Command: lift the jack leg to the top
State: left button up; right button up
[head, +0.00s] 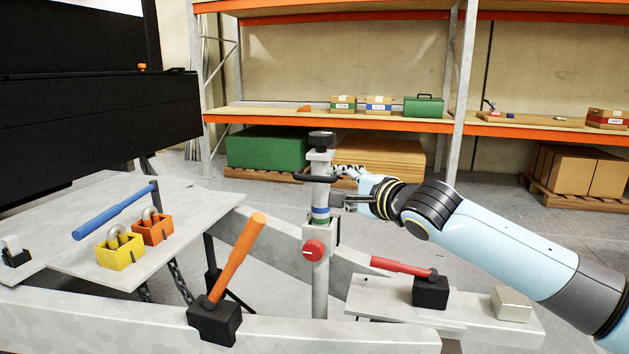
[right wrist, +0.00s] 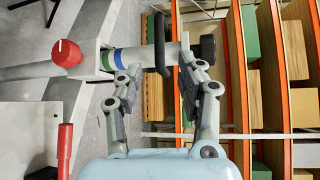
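The jack leg (head: 320,268) is a grey upright post with a black cap on top, blue and green bands and a black side handle (head: 317,178). A red knob (head: 313,250) sits on the clamp around it, lower down. In the right wrist view the jack leg (right wrist: 135,60) lies sideways, with the handle (right wrist: 160,45) crossing it. My right gripper (head: 339,187) is at the leg's upper part, from the right. Its fingers (right wrist: 160,72) are spread apart, one toward the bands and one toward the cap; contact cannot be told. My left gripper is not in view.
A hammer-like lever with an orange handle (head: 238,258) stands left of the leg. A red-handled one (head: 402,267) lies to the right. Yellow (head: 120,258) and orange (head: 152,230) padlock-like blocks and a blue bar (head: 115,210) are on the left plate. Shelving (head: 300,112) stands behind.

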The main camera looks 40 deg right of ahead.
aim_at(317, 180)
jog(key=w+b, duration=0.1)
jog(key=w, duration=0.2)
jog(key=w+f, duration=0.1)
jog(key=w, duration=0.3)
jog(key=w+b, duration=0.1)
jog(key=w, duration=0.2)
jog(key=shift+w+d+f+b, duration=0.2)
jog(key=shift+d+f+b, duration=0.1)
jog(key=shift+b, duration=0.05)
grip_shut()
